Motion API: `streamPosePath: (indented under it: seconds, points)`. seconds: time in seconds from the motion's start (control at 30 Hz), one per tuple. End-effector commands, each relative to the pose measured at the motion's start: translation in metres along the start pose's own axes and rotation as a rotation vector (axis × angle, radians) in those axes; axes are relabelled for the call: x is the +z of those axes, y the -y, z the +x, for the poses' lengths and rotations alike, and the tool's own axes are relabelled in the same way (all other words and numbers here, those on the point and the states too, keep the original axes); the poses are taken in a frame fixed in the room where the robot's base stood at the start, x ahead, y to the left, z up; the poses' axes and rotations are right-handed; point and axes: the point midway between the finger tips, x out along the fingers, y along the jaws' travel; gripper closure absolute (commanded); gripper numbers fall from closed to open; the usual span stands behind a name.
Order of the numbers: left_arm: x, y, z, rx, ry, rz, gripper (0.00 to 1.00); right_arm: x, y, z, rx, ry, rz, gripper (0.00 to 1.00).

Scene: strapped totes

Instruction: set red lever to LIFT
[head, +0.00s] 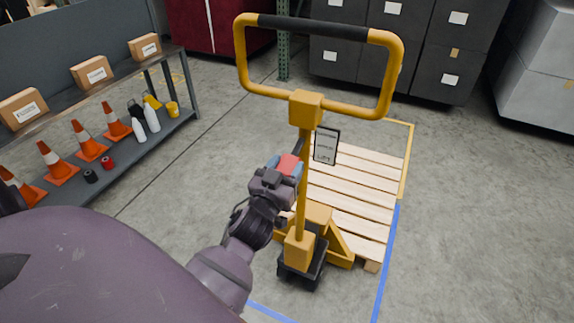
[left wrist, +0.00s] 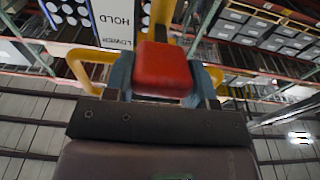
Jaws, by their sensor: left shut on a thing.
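The red lever (head: 287,164) is on the left side of the yellow pallet jack's upright post (head: 304,190). My left gripper (head: 284,168) is at the lever, with its fingers around the red end. In the left wrist view the red lever end (left wrist: 163,70) sits between the two blue-grey fingers of my left gripper (left wrist: 163,78), which is shut on it. A sign plate (head: 326,145) beside the post shows in the left wrist view (left wrist: 121,22) with the words HOLD and LOWER; other wording is cut off. My right gripper is not in view.
The yellow loop handle (head: 392,75) rises above the post. A wooden pallet (head: 350,190) lies behind it on the floor. A shelf (head: 130,140) with traffic cones, bottles and boxes stands at left. Dark cabinets (head: 385,45) stand at the back. Floor between shelf and jack is clear.

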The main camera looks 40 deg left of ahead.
Motion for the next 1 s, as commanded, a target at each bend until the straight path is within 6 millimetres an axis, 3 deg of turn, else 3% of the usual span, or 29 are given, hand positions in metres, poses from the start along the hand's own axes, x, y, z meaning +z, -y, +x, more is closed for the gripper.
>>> streamPosePath:
  seconds: [0.27,0.93,0.97,1.0]
  points:
    - [0.009,0.0,-0.002,-0.002,0.019,0.0,0.92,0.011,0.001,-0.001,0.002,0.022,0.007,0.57]
    - [0.024,0.0,-0.001,-0.003,0.023,-0.001,0.92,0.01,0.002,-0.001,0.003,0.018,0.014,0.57]
    - [0.024,0.0,-0.001,-0.003,0.023,-0.001,0.46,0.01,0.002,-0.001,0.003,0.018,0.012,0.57]
    - [0.024,0.0,-0.001,-0.003,0.023,-0.001,0.4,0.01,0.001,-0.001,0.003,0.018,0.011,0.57]
